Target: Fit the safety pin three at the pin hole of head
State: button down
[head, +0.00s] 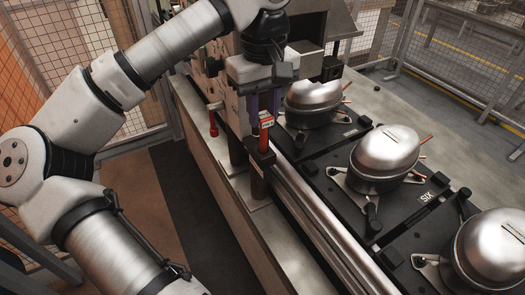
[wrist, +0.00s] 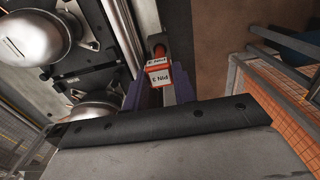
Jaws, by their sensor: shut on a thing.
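Safety pin three is a red piece with a white-faced tag (wrist: 158,75) reading "PIN 3" in the wrist view. Its red top also shows in the head view (head: 266,121). My gripper (head: 264,105) points down with its purple fingers shut on the pin; the fingers (wrist: 157,95) stand on either side of the tag in the wrist view. Directly below the pin in the head view is a dark upright post (head: 259,172) with a small label. The pin's lower end meets the post's top in the picture; I cannot tell whether it is inserted. The pin hole is hidden.
Silver compressors (head: 386,158) stand on black pallets (head: 345,200) along a rail (head: 310,220) to the right. Another red-handled piece (head: 213,124) hangs on the fixture to the left. The floor left of the bench is clear; mesh fencing (head: 455,60) stands behind.

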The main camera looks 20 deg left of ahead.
jog(key=shift+r+p, duration=1.7)
jog(key=shift+r, duration=0.9)
jog(key=shift+f, duration=0.1)
